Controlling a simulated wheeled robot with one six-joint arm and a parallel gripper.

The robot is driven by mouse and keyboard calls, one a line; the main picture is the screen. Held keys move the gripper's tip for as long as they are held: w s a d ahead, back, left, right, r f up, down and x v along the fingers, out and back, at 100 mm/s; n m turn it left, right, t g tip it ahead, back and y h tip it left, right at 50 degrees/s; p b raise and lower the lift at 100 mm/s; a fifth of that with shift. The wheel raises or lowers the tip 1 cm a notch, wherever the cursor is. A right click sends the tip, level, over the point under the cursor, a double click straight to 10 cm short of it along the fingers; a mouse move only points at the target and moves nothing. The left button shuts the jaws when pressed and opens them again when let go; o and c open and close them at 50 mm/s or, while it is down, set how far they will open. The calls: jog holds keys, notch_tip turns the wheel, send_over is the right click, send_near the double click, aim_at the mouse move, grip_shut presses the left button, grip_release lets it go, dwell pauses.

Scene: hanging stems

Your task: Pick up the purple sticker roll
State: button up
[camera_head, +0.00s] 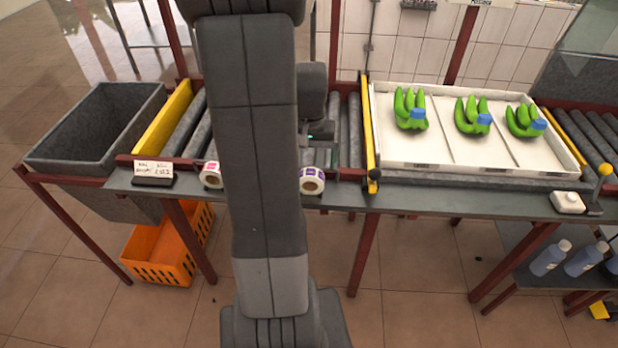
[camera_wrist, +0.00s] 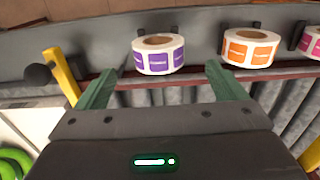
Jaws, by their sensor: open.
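The purple sticker roll (camera_wrist: 158,55) is a white roll with purple labels and a brown core. In the wrist view it lies on the grey ledge, ahead of my gripper (camera_wrist: 158,82) and roughly centred between the two green fingers. The fingers are apart and empty, and the roll appears just beyond their tips. In the head view the purple roll (camera_head: 312,181) sits on the front ledge, just right of my arm. My arm hides most of the gripper there.
An orange sticker roll (camera_wrist: 250,48) stands beside the purple one, with a pink roll (camera_wrist: 311,40) further right. A yellow bar (camera_wrist: 62,75) rises at the left. In the head view, a white tray (camera_head: 480,165) holds green banana bunches, and a grey bin (camera_head: 62,155) stands at the left.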

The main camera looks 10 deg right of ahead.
aim_at(311, 171)
jog(key=shift+d+f+p, duration=0.15)
jog(key=shift+f+p, duration=0.2)
jog(key=shift+f, duration=3.5)
jog(key=c, duration=1.2)
jog(key=shift+o, duration=0.2)
jog(key=shift+r, duration=0.15)
